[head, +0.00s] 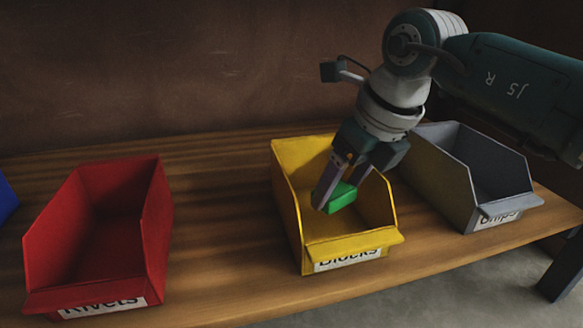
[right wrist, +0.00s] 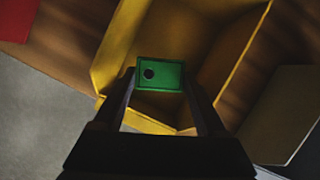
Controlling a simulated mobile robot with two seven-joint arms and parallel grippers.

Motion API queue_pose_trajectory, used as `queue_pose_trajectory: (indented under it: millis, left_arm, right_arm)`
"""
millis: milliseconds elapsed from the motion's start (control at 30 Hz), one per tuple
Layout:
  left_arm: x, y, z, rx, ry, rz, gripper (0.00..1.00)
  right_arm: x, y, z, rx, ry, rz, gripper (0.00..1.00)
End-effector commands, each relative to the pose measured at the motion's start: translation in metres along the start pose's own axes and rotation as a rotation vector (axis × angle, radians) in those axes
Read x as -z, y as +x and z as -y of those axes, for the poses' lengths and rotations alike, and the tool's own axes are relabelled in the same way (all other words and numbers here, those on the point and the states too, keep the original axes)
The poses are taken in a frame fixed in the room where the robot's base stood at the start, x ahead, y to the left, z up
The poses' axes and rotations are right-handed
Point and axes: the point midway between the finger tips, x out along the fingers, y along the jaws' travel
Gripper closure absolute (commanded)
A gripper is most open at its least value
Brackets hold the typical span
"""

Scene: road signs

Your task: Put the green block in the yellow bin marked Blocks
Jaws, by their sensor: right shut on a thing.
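The green block (head: 341,196) is between the fingers of my right gripper (head: 338,190), which is shut on it. The block and fingertips are over the open top of the yellow bin (head: 350,246), whose front label reads Blocks. In the right wrist view the block (right wrist: 160,74) shows a dark round spot on its face, with a finger on each side and the yellow bin (right wrist: 112,60) beyond it. How far the block is above the bin floor is hard to tell. My left gripper is not in view.
A red bin (head: 65,232) labelled Rivets stands to the left, and a grey bin (head: 440,185) labelled Chips to the right. A blue bin (head: 6,198) shows at the far left edge. The wooden table (head: 225,240) is bare between the red and yellow bins.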

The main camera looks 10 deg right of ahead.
Motion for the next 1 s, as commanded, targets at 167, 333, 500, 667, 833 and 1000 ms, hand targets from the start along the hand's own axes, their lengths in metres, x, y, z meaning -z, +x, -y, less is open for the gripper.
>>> queue_pose_trajectory:
  millis: [167,333,500,667,833,1000]
  left_arm:
    - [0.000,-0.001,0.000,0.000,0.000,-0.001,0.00]
    - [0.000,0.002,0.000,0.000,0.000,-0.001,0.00]
    - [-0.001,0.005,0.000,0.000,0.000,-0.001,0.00]
    - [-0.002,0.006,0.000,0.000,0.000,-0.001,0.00]
    - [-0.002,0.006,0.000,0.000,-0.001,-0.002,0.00]
    - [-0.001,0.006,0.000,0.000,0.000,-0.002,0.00]
  right_arm:
    - [-0.001,-0.001,0.000,0.000,0.000,0.003,0.99]
    - [0.001,0.003,0.000,0.001,-0.001,0.003,0.99]
    - [0.003,0.008,0.001,0.001,-0.001,0.002,0.99]
    - [0.004,0.011,0.000,0.001,-0.001,0.002,0.99]
    - [0.004,0.010,0.000,0.000,-0.001,0.001,0.14]
    - [0.004,0.010,0.000,0.000,0.000,0.001,0.00]
